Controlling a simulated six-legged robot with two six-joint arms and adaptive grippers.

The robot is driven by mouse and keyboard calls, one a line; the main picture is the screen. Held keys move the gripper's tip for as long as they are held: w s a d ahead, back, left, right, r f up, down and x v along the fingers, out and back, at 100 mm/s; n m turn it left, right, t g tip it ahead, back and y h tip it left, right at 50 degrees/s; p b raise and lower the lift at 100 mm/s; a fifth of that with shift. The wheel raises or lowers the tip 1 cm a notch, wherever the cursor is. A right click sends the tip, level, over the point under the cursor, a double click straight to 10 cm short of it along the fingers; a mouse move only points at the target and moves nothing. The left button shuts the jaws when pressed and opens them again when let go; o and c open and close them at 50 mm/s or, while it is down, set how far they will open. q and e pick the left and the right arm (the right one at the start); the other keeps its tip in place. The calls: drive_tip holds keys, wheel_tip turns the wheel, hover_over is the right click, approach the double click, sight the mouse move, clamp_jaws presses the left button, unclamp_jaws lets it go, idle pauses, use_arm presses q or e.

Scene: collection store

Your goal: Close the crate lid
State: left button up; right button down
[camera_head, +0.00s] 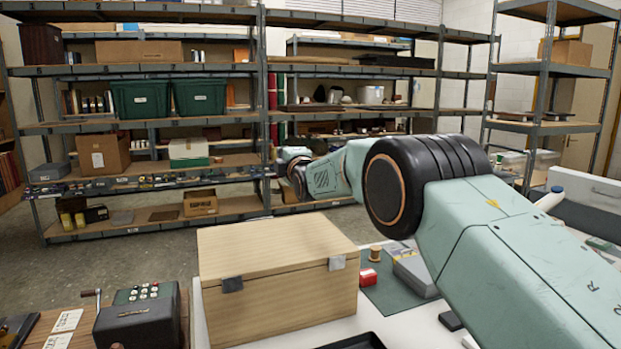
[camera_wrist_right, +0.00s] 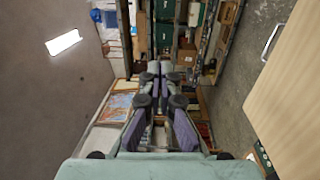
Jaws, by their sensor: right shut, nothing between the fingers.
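The crate (camera_head: 290,305) is a pale wooden box on the white table in the head view. My right gripper (camera_wrist_right: 160,70) is shut and empty, apart from the panel. In the head view my right arm reaches beyond the crate's back right side, and the fingertips are not clear. My left gripper is not in view.
A dark calculating machine (camera_head: 140,318) stands left of the crate. Loaded shelves (camera_head: 140,70) stand behind, across open floor.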

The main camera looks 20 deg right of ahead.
drive_tip(key=shift+w+f, duration=0.15)
drive_tip(key=shift+w, duration=0.25)
drive_tip(key=shift+a, duration=0.15)
drive_tip(key=shift+w, duration=0.2)
drive_tip(key=s+f, duration=0.1)
drive_tip(key=s, duration=1.1)
drive_tip(key=shift+d, duration=0.35)
drive_tip(key=shift+s+f, duration=0.1)
drive_tip(key=shift+s, duration=0.05)
